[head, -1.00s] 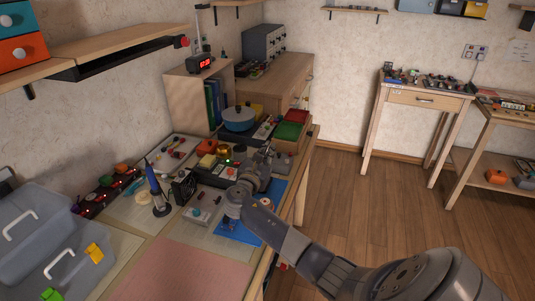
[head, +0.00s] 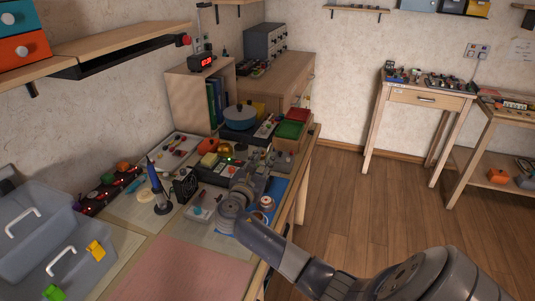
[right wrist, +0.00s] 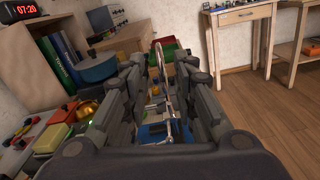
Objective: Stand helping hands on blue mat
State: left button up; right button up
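My right gripper (head: 262,166) is low over the workbench, beyond the blue mat (head: 279,186), which my arm partly covers. In the right wrist view, the fingers of my right gripper (right wrist: 160,78) stand apart on either side of a thin metal frame with a ring and rods, seemingly the helping hands (right wrist: 164,92). I see no clear contact between the pads and it. Its base is hard to make out. Part of the blue mat (right wrist: 152,131) shows below between the fingers. My left gripper is not in view.
A copper-coloured spool (head: 267,203) stands on the mat beside my wrist. A soldering iron stand (head: 160,203), a black fan (head: 186,187), a blue pot (head: 239,118) and green and red bins (head: 290,130) crowd the bench. The pink mat (head: 200,268) in front is clear.

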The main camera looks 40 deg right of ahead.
jog(key=v, duration=0.6)
jog(key=shift+s+a, duration=0.25)
jog(key=shift+a, duration=0.1)
